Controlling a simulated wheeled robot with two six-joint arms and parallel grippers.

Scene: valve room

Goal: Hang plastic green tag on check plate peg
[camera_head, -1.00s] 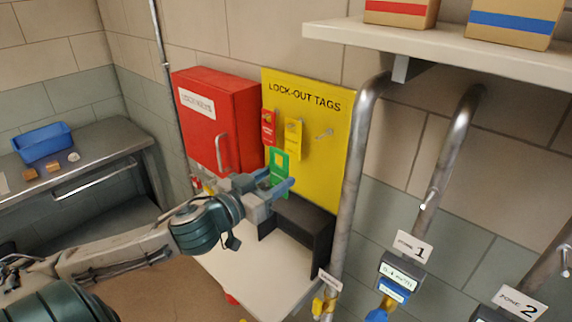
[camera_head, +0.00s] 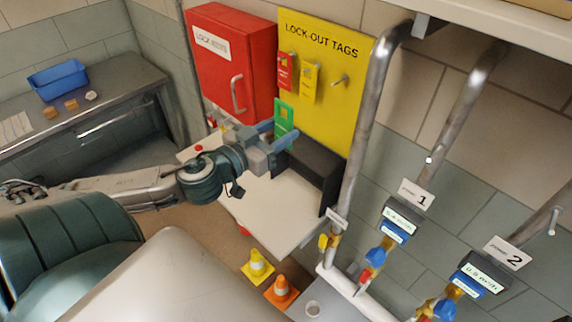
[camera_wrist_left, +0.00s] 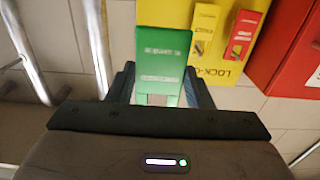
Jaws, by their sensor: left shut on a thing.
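The green plastic tag (camera_head: 285,118) is held upright in my left gripper (camera_head: 278,140), in front of the lower left of the yellow LOCK-OUT TAGS board (camera_head: 342,128). In the left wrist view the green tag (camera_wrist_left: 162,60) stands between the two fingers, its lower part low between them. A red tag (camera_head: 286,70) and a yellow tag (camera_head: 309,82) hang on the board above it. A bare peg (camera_head: 340,81) sticks out to their right. Other peg-like studs show on the zone 1 pipe (camera_head: 430,160) and zone 2 pipe (camera_head: 553,222). I cannot tell which plate is the check plate.
A red lock box (camera_head: 235,60) is left of the board. A white table (camera_head: 265,205) with a dark open box (camera_head: 312,172) stands below. A vertical pipe (camera_head: 362,110) runs along the board's right edge. A grey bench (camera_head: 110,85) is at left.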

